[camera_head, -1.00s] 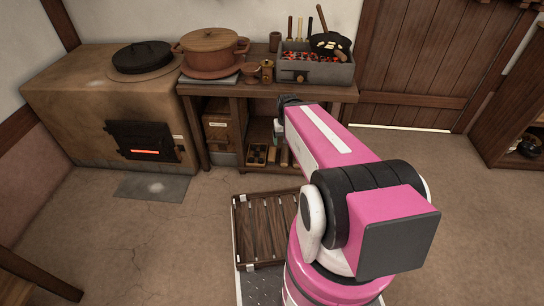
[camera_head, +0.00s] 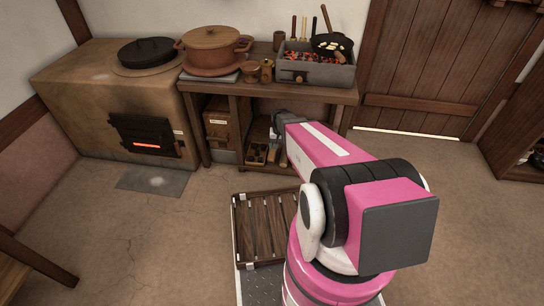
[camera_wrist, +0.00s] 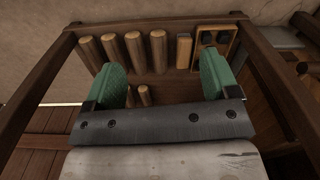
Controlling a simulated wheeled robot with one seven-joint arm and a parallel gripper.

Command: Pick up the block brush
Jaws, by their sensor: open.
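In the wrist view a small flat tan block (camera_wrist: 184,50) lies on the shelf between the round wooden pieces and a compartment box; it looks like the block brush, but I cannot make out bristles. My gripper (camera_wrist: 162,78) is open, its two green fingers wide apart with nothing held between them. The block lies beyond the fingers, nearer the right one, and apart from them. In the head view my gripper (camera_head: 279,130) is at the front of the bench's lower shelf; the arm hides much of that shelf and I cannot pick out the brush there.
Several round wooden pieces (camera_wrist: 134,52) lie in a row beside the block. The compartment box (camera_wrist: 231,42) is on its other side. Bench posts and the bench top (camera_head: 230,88) frame the shelf. Above stand a pot (camera_head: 213,45) and a glowing brazier (camera_head: 313,72). A hot stove (camera_head: 80,90) is at left.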

